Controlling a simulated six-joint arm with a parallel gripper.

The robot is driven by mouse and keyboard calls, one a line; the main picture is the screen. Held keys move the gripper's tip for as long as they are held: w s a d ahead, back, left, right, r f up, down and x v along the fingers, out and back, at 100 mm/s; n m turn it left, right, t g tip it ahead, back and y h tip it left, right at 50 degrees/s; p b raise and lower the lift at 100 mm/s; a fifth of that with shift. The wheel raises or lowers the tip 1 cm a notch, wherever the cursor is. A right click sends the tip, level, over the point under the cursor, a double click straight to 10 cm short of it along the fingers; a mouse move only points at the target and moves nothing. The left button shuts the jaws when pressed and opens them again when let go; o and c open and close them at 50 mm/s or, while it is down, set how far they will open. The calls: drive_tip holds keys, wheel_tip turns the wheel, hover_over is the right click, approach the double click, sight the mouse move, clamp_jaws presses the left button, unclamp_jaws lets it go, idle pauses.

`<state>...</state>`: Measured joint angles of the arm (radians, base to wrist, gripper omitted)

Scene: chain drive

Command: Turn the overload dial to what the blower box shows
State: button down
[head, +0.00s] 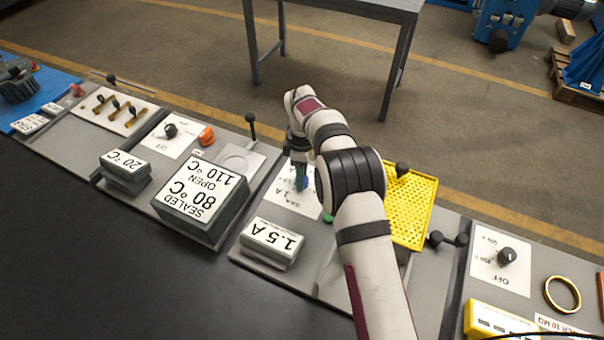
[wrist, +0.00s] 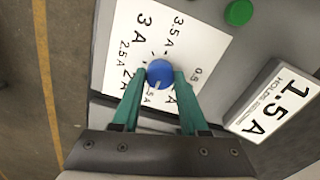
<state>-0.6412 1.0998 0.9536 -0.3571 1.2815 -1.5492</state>
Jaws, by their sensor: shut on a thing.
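The blue overload dial (wrist: 159,70) sits on a white scale plate (wrist: 205,45) with printed values from 0.5 to 3.5 A. Its white mark points down in the wrist view, roughly at the partly hidden 1.5 A label. My gripper (wrist: 160,75) is shut on the dial, one teal finger on each side. In the head view my gripper (head: 301,180) hides most of the dial. No label naming the blower is readable.
A green button (wrist: 238,13) sits beside the scale plate. A larger box (head: 202,195) reads sealed 80 °C, open 110 °C, and a small one (head: 126,165) 20 °C. A yellow perforated tray (head: 415,210) lies right of my arm. A lever (head: 251,125) stands behind.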

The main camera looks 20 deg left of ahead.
drive_tip(key=shift+c, duration=2.2)
unclamp_jaws()
wheel_tip(320, 180, up, 16)
drive_tip(key=shift+f, duration=0.1)
drive_tip(key=s+d+r+m, duration=0.2)
drive_tip(key=d+r+m, duration=0.45)
drive_tip(key=d, duration=0.45)
drive_tip(key=s+d+r+m+y, duration=0.1)
drive_tip(key=s+d+r+m, duration=0.1)
drive_tip(key=s+d+m, duration=0.85)
drive_tip(key=s+d+f+m, duration=0.3)
drive_tip(key=s+m, duration=0.1)
drive_tip(key=s, duration=0.5)
drive_tip(key=s+d+f+m, duration=0.3)
drive_tip(key=s+d+m, duration=0.1)
drive_tip(key=s, duration=0.5)
drive_tip(key=shift+d+f+m+y, duration=0.3)
drive_tip(key=shift+m+y, duration=0.1)
drive_tip(key=shift+m, duration=0.4)
